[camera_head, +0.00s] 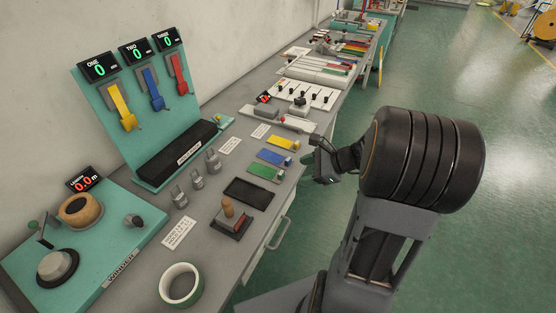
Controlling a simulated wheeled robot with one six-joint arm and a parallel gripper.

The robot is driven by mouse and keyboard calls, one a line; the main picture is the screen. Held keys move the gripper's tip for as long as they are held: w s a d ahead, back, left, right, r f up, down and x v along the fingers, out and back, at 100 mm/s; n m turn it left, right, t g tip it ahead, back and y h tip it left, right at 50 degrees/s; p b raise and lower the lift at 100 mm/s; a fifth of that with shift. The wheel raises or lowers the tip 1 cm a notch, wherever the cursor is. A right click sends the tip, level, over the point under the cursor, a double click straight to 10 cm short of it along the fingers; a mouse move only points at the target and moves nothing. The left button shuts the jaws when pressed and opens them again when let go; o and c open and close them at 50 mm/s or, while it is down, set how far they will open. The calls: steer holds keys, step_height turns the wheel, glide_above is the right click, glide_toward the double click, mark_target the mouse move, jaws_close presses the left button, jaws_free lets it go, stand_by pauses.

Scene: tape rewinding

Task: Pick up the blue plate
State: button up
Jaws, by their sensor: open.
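The blue plate (271,157) lies flat on the grey bench, between a yellow plate (282,142) farther back and a green plate (264,171) nearer. My gripper (322,167) is to the right of the blue plate, around the bench's right edge and apart from the plate. It is open, and nothing shows in it. My arm hides part of the gripper and the view behind it.
A dark tray (248,193) and a stamp with a wooden handle (231,218) lie nearer.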

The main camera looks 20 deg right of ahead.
steer(key=w+d+f+m+t, duration=0.2)
steer(key=d+m+t, duration=0.2)
steer(key=d+m, duration=0.35)
glide_toward(288, 159)
steer(key=w+a, duration=0.1)
steer(key=shift+n+h, duration=0.25)
steer(key=shift+h, duration=0.05)
steer(key=shift+p+x, duration=0.35)
steer(key=shift+x, duration=3.2)
steer(key=shift+f, duration=0.2)
jaws_close()
